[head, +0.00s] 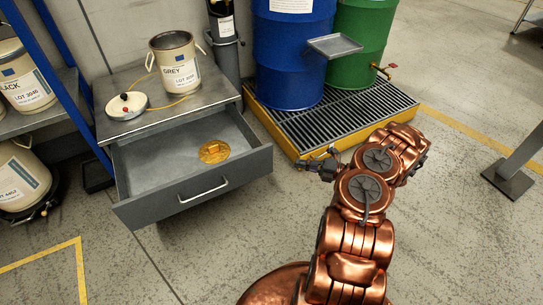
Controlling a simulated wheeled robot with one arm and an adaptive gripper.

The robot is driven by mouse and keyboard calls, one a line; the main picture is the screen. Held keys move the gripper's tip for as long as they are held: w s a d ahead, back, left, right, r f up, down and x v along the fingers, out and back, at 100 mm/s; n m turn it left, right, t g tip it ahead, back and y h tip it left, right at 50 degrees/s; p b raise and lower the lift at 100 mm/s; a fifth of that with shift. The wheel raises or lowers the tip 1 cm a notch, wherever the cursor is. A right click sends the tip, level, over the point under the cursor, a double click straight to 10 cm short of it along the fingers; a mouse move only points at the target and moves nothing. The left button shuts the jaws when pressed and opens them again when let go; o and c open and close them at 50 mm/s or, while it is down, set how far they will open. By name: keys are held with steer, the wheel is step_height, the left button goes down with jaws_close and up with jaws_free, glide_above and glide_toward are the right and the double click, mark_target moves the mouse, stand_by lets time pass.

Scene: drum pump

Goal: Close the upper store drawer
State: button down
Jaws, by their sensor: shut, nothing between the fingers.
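The upper store drawer (198,188) is pulled open toward the front of the grey cabinet (101,124). Its front panel carries a silver bar handle (203,191). A yellow disc-shaped item (214,151) lies inside the drawer on the right. My gripper (322,160) is to the right of the drawer front, apart from it, near the yellow edge of the drum pallet. It is shut and holds nothing.
A blue drum (290,60) and green drum (357,45) stand on a grated pallet (350,112). Shelved pails (27,80) are at left. The floor before the drawer is clear.

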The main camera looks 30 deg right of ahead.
steer(key=b, duration=0.3)
glide_toward(261, 150)
steer(key=x, duration=0.5)
steer(key=shift+a, duration=0.4)
steer(key=shift+w+r, duration=0.1)
steer(key=shift+w, duration=0.25)
